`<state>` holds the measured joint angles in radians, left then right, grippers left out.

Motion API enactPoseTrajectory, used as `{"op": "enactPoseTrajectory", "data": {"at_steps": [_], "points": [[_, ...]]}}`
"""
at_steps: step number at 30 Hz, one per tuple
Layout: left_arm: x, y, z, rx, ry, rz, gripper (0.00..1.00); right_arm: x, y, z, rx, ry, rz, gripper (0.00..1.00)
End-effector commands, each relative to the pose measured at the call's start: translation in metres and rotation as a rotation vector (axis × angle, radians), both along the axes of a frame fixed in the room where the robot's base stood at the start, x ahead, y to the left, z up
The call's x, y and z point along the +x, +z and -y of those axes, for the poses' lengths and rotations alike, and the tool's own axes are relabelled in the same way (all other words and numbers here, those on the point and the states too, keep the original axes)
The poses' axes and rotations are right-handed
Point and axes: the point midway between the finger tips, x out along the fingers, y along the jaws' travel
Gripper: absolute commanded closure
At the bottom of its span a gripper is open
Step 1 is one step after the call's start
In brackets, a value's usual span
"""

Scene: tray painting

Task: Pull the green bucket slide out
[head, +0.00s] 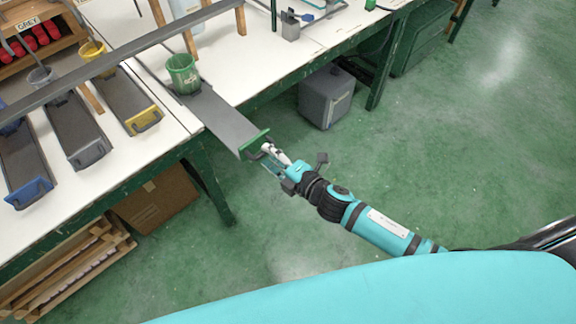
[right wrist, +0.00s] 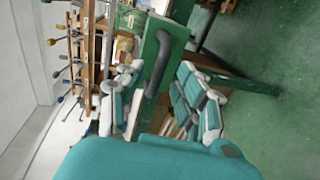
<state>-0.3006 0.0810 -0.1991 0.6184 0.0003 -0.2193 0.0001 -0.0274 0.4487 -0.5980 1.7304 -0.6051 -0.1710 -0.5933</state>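The green bucket (head: 183,74) stands upright on the rear part of its grey slide (head: 222,115). The slide juts out well past the table's front edge. Its green end plate (head: 254,144) also shows in the right wrist view (right wrist: 163,55), with a dark curved handle (right wrist: 158,65). My right gripper (head: 274,161) is at this handle. In the right wrist view its fingers (right wrist: 157,100) stand apart on either side of the handle, so it looks open around it; contact cannot be told. My left gripper is out of view.
Slides with yellow (head: 144,121), grey (head: 90,153) and blue (head: 30,193) ends lie to the left on the white table (head: 150,158). A long grey bar crosses above them. A grey box (head: 326,98) stands under the table. The green floor (head: 440,150) is free.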

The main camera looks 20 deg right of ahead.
Motion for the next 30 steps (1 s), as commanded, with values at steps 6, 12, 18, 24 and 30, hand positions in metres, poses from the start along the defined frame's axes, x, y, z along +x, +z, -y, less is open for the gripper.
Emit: {"op": "enactPoseTrajectory", "data": {"at_steps": [6,12,18,24,30], "points": [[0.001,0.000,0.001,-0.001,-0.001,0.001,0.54,-0.044,0.009,0.022,-0.002,0.000,-0.004,0.65],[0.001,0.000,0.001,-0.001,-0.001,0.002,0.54,-0.074,0.016,0.037,0.000,0.000,-0.004,0.65],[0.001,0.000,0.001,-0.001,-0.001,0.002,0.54,-0.085,0.020,0.043,-0.001,0.000,-0.002,0.65],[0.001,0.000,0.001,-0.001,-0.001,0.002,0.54,-0.086,0.021,0.044,-0.002,0.000,-0.001,0.65],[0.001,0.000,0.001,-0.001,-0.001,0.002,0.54,-0.086,0.021,0.044,-0.002,0.000,-0.001,0.65]]}}
